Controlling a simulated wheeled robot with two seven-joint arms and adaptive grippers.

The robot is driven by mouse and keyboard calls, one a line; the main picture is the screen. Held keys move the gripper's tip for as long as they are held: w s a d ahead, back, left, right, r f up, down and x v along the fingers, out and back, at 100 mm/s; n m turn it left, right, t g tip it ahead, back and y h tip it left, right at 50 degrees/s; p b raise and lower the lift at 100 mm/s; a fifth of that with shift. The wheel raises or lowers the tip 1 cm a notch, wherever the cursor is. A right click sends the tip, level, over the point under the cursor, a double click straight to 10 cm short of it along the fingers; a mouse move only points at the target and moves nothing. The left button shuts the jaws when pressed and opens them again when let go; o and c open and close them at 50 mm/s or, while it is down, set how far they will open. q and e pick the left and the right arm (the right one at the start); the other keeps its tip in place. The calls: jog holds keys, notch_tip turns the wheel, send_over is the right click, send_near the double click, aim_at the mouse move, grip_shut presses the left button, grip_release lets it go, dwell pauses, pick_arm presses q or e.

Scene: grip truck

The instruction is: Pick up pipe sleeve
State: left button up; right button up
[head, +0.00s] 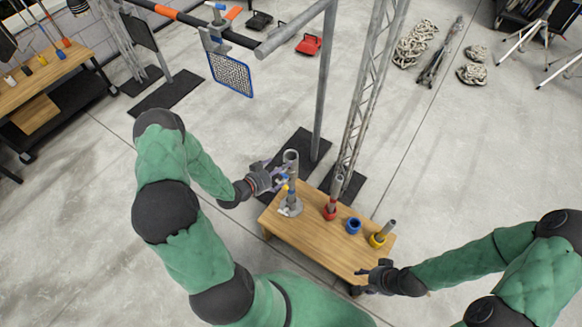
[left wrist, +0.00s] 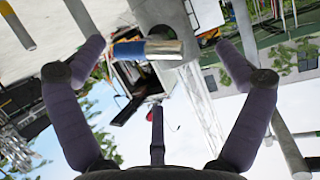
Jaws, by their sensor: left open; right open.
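A grey upright pipe sleeve (head: 290,158), with small blue and yellow parts on its side, stands above a round grey base (head: 290,207) at the left end of the wooden table (head: 322,245). My left gripper (head: 281,173) is open beside the sleeve, at its left. In the left wrist view its two fingers (left wrist: 160,70) are spread wide, with the grey sleeve (left wrist: 165,22) and a blue-and-metal part (left wrist: 146,49) in the gap between them. I cannot tell whether a finger touches it. My right gripper (head: 362,272) is open and empty at the table's front right edge.
On the table stand a red collar with a grey pipe (head: 331,210), a blue ring (head: 353,226) and a yellow collar with a tilted pipe (head: 378,239). A metal post (head: 323,90) and a lattice truss (head: 362,100) rise just behind the table.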

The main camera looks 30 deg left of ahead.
aim_at(291, 150)
pick_arm(q)
jog(key=shift+x, duration=0.95)
jog(key=b+x, duration=0.1)
jog(key=x, duration=0.1)
jog(key=b+x, duration=0.1)
jog(key=x, duration=0.2)
jog(key=shift+s+f, duration=0.1)
jog(key=shift+f, duration=0.25)
jog(key=shift+a+r, duration=0.1)
jog(key=c, duration=1.7)
notch_tip(291, 150, up, 9)
jog(key=p, duration=0.3)
jog(key=shift+r, duration=0.1)
jog(key=w+d+r+m+h+b, duration=0.1)
jog(key=d+b, duration=0.1)
jog(key=d, duration=0.4)
jog(key=w+d+r+m+g+h+b, duration=0.1)
jog(key=w+d, duration=0.1)
jog(key=d, duration=0.4)
jog(key=w+d+r+m+h+b, duration=0.1)
jog(key=w+d+r+b, duration=0.1)
jog(key=d, duration=0.4)
jog(key=shift+w+d+b, duration=0.1)
jog(key=shift+d+b, duration=0.1)
jog(key=shift+b, duration=0.15)
